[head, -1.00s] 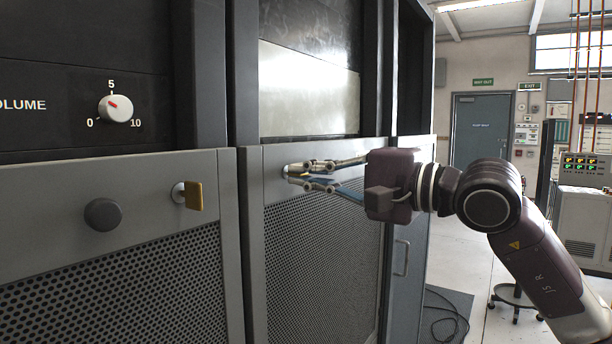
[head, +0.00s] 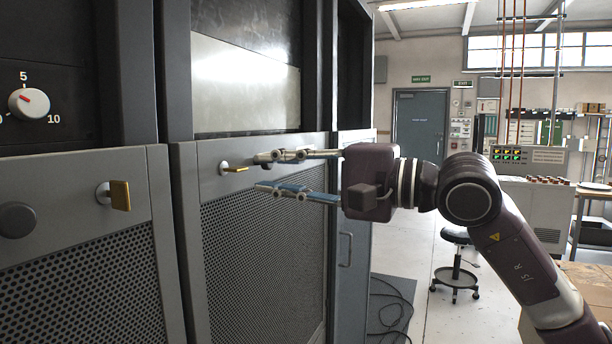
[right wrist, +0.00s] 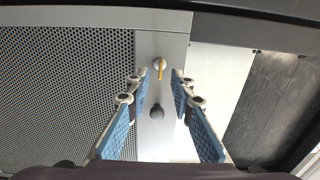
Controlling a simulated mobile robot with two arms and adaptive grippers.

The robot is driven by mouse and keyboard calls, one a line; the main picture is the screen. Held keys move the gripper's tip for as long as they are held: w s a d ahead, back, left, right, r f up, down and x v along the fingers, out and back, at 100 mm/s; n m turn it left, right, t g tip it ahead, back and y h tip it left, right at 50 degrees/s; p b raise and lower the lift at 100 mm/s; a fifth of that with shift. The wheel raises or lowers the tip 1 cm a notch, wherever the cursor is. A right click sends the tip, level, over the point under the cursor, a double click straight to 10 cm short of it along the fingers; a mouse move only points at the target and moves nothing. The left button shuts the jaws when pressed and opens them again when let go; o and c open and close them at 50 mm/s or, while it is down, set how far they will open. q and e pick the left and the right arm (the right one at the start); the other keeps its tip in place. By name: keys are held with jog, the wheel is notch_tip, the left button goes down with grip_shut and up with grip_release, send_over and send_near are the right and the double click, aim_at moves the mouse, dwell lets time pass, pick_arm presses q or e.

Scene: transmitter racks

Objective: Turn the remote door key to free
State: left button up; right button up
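The remote door key (head: 234,170) is a small brass key in a round lock on the farther rack door. Its flat grip lies level, pointing right in the head view. It also shows in the right wrist view (right wrist: 161,68), beyond the fingertips and between their lines. My right gripper (head: 260,172) is open and empty, just right of the key and apart from it. In the right wrist view its blue-padded fingers (right wrist: 157,85) are spread. My left gripper is in neither view.
A similar key (head: 121,195) stands upright on the nearer door, beside a dark knob (head: 17,220). Another dark knob (right wrist: 156,113) shows between my fingers in the right wrist view. A stool (head: 456,265) stands on the open floor at right.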

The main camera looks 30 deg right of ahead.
jog(key=v, duration=0.6)
jog(key=shift+s, duration=0.15)
dwell(0.4)
